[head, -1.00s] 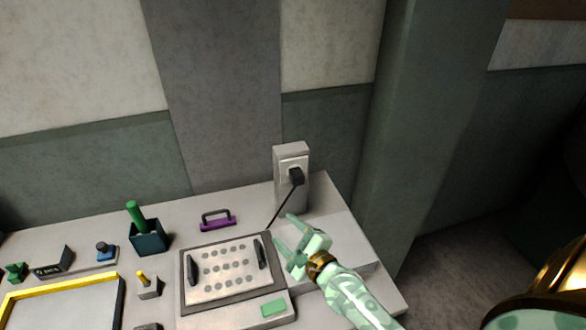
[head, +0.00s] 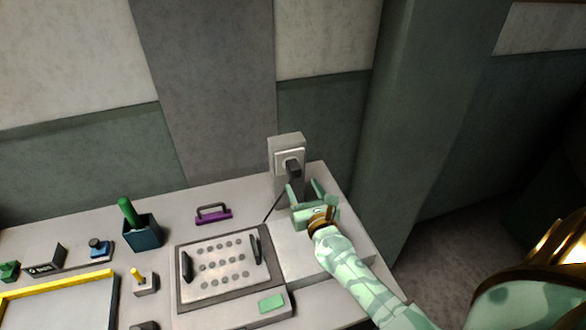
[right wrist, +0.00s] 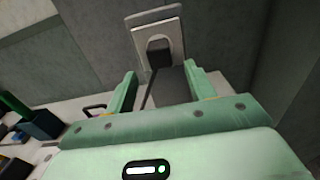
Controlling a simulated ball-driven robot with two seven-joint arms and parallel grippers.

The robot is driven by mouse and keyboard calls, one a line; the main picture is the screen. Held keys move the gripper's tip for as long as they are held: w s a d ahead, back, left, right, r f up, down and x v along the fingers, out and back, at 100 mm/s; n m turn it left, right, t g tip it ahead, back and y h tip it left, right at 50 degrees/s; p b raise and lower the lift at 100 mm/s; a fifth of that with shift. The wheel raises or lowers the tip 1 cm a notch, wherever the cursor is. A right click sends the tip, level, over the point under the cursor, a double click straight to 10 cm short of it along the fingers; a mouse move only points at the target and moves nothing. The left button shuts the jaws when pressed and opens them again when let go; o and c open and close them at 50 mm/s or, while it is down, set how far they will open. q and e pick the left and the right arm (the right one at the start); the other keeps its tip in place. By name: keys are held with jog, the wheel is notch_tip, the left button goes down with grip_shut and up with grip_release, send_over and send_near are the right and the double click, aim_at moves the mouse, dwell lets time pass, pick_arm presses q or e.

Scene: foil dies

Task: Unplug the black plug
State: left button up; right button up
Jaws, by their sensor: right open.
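The black plug (head: 292,168) sits in the pale wall socket (head: 286,142) on an upright post at the back right of the table. Its dark cord (head: 272,208) runs down to the left. In the right wrist view the plug (right wrist: 158,50) shows ahead, beyond the fingertips and between them. My right gripper (head: 303,188) is open, just below and in front of the plug, with a finger on each side of its line. I cannot tell whether a finger touches the cord. My left gripper is not in view.
A plate with holes and two black handles (head: 265,235) lies left of my right arm. A purple handled block (head: 213,216), a dark blue box (head: 142,236) with a green rod and a yellow-rimmed tray (head: 62,283) are further left. A wall column stands at right.

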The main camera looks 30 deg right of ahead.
aim_at(296, 175)
jog(key=shift+b+x, duration=0.65)
jog(key=shift+x, duration=3.25)
jog(key=shift+a, duration=0.1)
grip_shut()
jog(key=shift+s, duration=0.15)
jog(key=shift+p+v, duration=0.55)
jog(key=shift+v, duration=2.3)
